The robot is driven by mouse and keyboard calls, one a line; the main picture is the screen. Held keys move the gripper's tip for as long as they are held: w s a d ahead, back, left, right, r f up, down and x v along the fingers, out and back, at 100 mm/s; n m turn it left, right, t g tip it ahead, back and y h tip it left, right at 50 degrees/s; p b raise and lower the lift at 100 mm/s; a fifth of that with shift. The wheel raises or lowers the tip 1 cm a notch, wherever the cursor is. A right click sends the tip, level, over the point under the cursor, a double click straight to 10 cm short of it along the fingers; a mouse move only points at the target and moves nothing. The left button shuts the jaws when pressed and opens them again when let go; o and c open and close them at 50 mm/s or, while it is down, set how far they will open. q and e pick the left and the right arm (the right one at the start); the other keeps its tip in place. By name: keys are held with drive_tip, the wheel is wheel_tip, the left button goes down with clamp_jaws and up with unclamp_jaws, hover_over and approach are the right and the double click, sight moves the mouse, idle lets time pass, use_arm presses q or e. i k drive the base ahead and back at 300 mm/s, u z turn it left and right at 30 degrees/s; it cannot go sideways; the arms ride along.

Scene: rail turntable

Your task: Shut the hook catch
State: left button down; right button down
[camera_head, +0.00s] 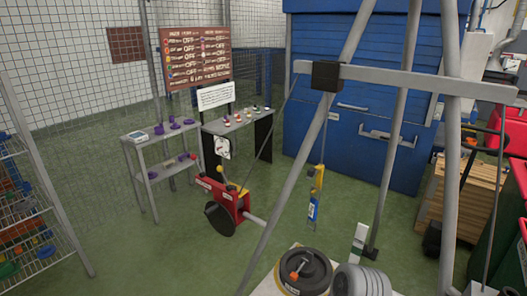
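A small yellow hook-like piece (318,176) hangs on a line below the left part of a long grey beam (420,80). A blue and yellow tag or body (313,208) hangs under it. The piece is too small to tell whether it has a catch or whether that is open or shut. A blue shed (340,70) behind the beam has a grey handle or bar (388,137) on its front. Neither of my grippers shows.
Black round weights (303,272) and grey discs (362,281) stand on a pale base in front. Grey frame legs (300,170) slope down to the left. A red machine with a black wheel (222,218) stands on the green floor. Shelves (155,155) stand behind it.

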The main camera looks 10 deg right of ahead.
sight(311, 172)
drive_tip(key=u, duration=0.2)
drive_tip(key=i, duration=1.1)
drive_tip(key=z, duration=0.55)
drive_tip(key=i, duration=0.4)
drive_tip(key=z, duration=0.3)
